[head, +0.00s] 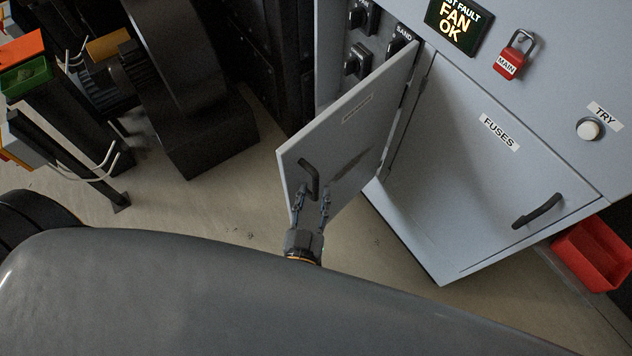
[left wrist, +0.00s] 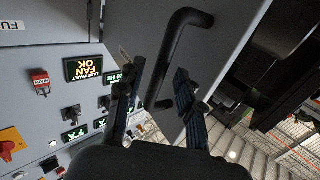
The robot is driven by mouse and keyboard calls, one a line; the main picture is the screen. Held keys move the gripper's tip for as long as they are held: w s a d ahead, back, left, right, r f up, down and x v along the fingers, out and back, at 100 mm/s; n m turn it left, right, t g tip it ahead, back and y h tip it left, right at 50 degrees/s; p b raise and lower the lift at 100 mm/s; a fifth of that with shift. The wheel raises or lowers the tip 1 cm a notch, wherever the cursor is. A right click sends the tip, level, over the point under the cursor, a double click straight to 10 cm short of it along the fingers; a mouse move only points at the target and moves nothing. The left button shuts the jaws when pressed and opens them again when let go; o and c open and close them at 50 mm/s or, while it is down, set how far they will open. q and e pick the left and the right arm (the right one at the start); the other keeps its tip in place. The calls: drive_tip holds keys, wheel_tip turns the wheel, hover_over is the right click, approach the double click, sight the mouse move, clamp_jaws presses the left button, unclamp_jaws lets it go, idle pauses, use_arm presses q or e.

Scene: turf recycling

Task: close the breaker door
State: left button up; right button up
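The breaker door (head: 345,125) is a light grey panel with a small label. It stands swung out from the grey cabinet, hinged on its right side in the head view. Its black bar handle (head: 310,179) is near the free edge. My left gripper (head: 313,196) is at the handle's lower end, in front of the door face. In the left wrist view the fingers are spread apart, with part of the handle (left wrist: 174,50) showing between and beyond them. Contact with the handle cannot be told. My right gripper is not in view.
Beside the opening is the fuses panel (head: 480,170) with its own black handle. A red padlock (head: 514,58) and a lit display (head: 457,24) are above. A red bin (head: 592,254) is at right. Dark machinery (head: 190,90) stands at left, with bare floor between.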

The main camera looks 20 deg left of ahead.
use_arm(q)
drive_tip(key=shift+w+a, duration=0.2)
drive_tip(key=shift+w, duration=1.1)
clamp_jaws()
